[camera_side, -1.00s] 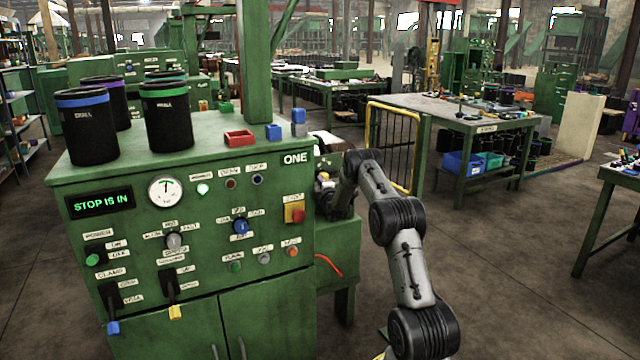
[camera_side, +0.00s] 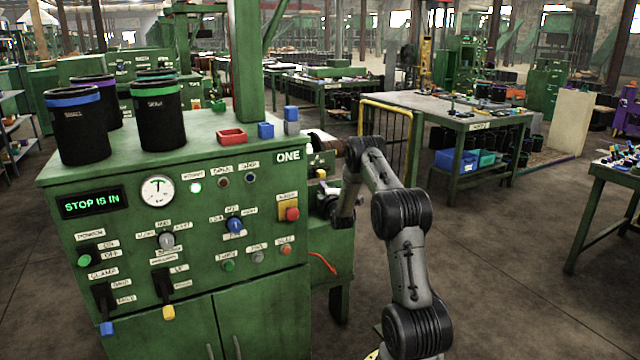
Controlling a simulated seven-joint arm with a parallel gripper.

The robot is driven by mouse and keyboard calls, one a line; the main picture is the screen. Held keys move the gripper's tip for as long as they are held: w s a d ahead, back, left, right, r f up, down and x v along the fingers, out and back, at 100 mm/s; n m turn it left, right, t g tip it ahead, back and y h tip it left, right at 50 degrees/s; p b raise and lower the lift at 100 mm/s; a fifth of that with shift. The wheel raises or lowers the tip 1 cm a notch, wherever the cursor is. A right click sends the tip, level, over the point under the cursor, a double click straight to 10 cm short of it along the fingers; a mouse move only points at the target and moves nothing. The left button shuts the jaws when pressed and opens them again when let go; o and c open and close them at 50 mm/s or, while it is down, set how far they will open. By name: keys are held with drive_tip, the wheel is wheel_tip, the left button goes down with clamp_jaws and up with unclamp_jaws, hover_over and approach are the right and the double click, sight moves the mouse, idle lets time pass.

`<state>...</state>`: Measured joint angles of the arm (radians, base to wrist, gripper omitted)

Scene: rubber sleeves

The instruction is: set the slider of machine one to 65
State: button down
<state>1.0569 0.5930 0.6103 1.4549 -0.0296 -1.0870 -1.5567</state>
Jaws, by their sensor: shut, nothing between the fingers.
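Machine one (camera_side: 262,330) is a green cabinet marked ONE, on the left. Its front panel has a lit display (camera_side: 93,202) reading STOP IS IN, a round dial gauge (camera_side: 158,191), knobs, lamps and buttons. Two dark levers stand low on the panel, one with a blue end (camera_side: 107,328) and one with a yellow end (camera_side: 168,312). I cannot make out which control is the slider, or any scale value. My gripper (camera_side: 342,216) hangs at the machine's right side, shut and empty, its fingertips small and dark. It does not touch the front panel.
Black sleeves with coloured bands (camera_side: 160,118), a red tray (camera_side: 231,136) and blue blocks (camera_side: 266,130) stand on the cabinet top. A green post rises behind. A yellow rail (camera_side: 391,107) stands behind my arm. Open floor lies to the right.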

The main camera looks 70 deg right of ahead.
drive_tip(key=x, duration=0.8)
drive_tip(key=shift+w+r, duration=0.15)
drive_tip(key=shift+w, duration=0.3)
idle(0.3)
